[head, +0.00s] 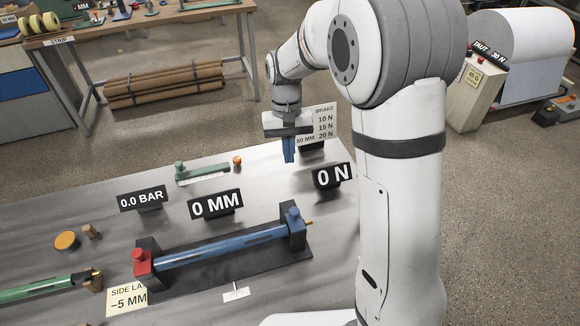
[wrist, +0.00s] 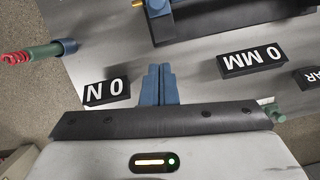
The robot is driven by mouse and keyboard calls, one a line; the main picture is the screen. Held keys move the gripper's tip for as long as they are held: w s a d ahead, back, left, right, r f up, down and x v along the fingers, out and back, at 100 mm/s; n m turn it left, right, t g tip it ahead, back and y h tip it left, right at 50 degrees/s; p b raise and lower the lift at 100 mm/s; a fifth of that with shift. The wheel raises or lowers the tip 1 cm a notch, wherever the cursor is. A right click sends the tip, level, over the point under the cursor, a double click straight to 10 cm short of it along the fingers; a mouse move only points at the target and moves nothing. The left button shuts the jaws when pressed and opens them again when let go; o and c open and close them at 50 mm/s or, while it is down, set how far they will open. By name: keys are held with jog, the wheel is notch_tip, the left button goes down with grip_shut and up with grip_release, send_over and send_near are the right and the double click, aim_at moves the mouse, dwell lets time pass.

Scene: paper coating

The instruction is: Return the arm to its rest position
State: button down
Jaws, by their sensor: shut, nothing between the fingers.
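My gripper (head: 289,150) hangs from my white arm above the far right part of the grey table, fingers pointing down. Its blue fingers are together with nothing between them. They also show side by side in the wrist view (wrist: 158,85), above the table top beside the "0 N" sign (wrist: 106,91). In the head view the gripper is just in front of the brake card (head: 322,122) and hides part of it. My arm rises at the right and is bent over toward the table.
The table (head: 330,225) holds a "0 N" sign (head: 332,175), a "0 MM" sign (head: 215,204), a "0.0 BAR" sign (head: 142,198), a blue roller (head: 222,246) in its stand and a green tool (head: 200,172). A large white paper roll (head: 525,50) stands behind at right.

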jog(key=shift+r, duration=0.3)
jog(key=s+d+r+t, duration=0.3)
jog(key=s+d, duration=0.3)
jog(key=s, duration=0.4)
jog(key=s+d+r+m+t, duration=0.1)
jog(key=s+d+r+t, duration=0.2)
jog(key=s, duration=0.7)
jog(key=d+r, duration=0.2)
jog(key=d, duration=0.1)
jog(key=shift+d, duration=0.25)
